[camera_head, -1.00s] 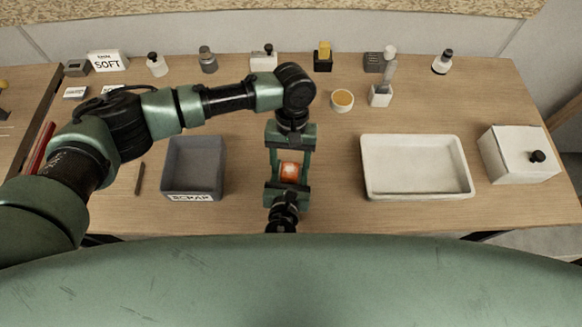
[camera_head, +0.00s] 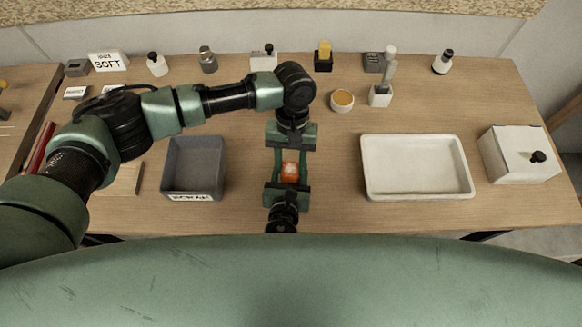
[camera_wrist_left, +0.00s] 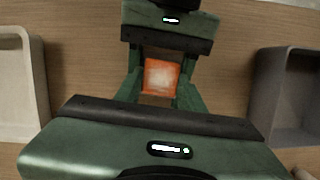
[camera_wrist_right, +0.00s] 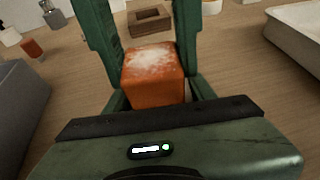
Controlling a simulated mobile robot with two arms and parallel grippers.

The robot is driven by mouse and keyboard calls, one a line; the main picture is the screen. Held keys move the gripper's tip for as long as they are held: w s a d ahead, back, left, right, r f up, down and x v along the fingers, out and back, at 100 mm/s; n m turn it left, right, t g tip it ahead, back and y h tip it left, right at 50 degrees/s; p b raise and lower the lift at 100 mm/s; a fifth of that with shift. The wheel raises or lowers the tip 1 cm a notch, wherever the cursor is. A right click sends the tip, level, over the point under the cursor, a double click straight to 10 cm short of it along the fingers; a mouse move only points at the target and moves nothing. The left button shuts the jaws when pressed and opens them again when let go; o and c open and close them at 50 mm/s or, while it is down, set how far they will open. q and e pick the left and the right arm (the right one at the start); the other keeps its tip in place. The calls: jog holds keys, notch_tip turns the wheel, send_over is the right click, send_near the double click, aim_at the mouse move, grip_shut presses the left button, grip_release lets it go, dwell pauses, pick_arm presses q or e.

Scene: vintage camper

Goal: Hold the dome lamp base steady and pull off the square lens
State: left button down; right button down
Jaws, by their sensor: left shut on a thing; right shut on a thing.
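The orange square dome lamp (camera_head: 290,172) has a pale, worn face and sits between my two facing grippers. It shows close up in the left wrist view (camera_wrist_left: 160,76) and the right wrist view (camera_wrist_right: 154,78). My left gripper (camera_head: 291,158) reaches it from the far side, and my right gripper (camera_head: 288,174) from the near side. Both are shut on it, with fingers along its two sides. The seam between lens and base is hidden, so I cannot tell which part each gripper holds. A brown block with a recess (camera_wrist_right: 150,20) shows beyond it, apart from the orange piece.
A grey bin (camera_head: 221,165) stands left of the grippers. An empty white tray (camera_head: 415,194) lies to the right, with a white box (camera_head: 517,158) beyond it. Bare table lies between grippers and tray.

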aim_at(290, 166)
pick_arm(q)
jog(key=shift+r, duration=1.45)
jog(key=shift+r, duration=2)
pick_arm(e)
jog(key=shift+c, duration=2.2)
grip_release()
jog(key=shift+s, duration=0.1)
jog(key=v, duration=1.1)
jog(key=shift+s+r, duration=0.25)
jog(key=shift+s, duration=0.1)
